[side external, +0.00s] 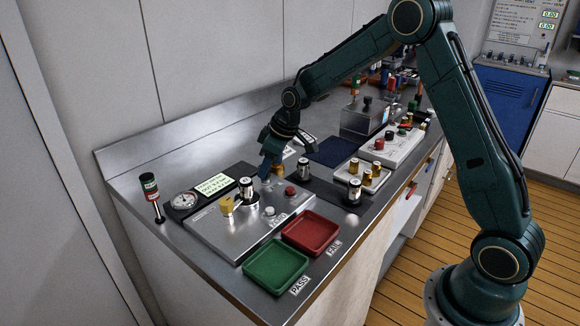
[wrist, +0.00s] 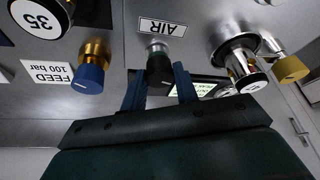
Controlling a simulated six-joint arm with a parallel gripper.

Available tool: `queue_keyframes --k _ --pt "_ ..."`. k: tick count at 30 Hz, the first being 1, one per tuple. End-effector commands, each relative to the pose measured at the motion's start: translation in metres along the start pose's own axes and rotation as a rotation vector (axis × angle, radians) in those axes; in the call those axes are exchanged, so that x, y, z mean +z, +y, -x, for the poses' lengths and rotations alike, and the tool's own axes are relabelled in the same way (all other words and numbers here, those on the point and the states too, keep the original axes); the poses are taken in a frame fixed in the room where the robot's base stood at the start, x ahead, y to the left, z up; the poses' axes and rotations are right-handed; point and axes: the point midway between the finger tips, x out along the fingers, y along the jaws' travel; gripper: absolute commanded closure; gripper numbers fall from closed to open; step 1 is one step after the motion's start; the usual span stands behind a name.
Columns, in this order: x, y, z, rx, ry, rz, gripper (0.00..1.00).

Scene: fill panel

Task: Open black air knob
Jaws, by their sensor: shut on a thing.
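The black air knob (wrist: 160,70) sits on a silver stem in the wrist view, beside a label reading AIR (wrist: 162,27). My gripper (wrist: 160,84) has one blue finger on each side of the knob and is shut on it. In the side external view my gripper (side external: 268,168) reaches down at the back of the metal panel (side external: 225,237). The black knob cannot be made out there, behind the gripper.
A blue knob (wrist: 89,77) by a FEED 100 bar label and a yellow knob (wrist: 290,69) flank the air knob. A labelled cylinder (wrist: 240,62) stands close on the right. Green (side external: 276,268) and red (side external: 311,233) trays lie in front of the panel.

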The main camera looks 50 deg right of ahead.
Motion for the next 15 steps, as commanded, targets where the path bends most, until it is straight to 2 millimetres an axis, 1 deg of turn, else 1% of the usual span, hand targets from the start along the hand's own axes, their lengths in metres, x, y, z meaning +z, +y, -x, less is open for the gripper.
queue_keyframes --k 6,15 --pt "-0.0012 0.0015 0.0008 -0.036 0.003 0.092 0.93" --pt "-0.0015 0.0009 0.0007 -0.05 0.003 0.127 0.93"
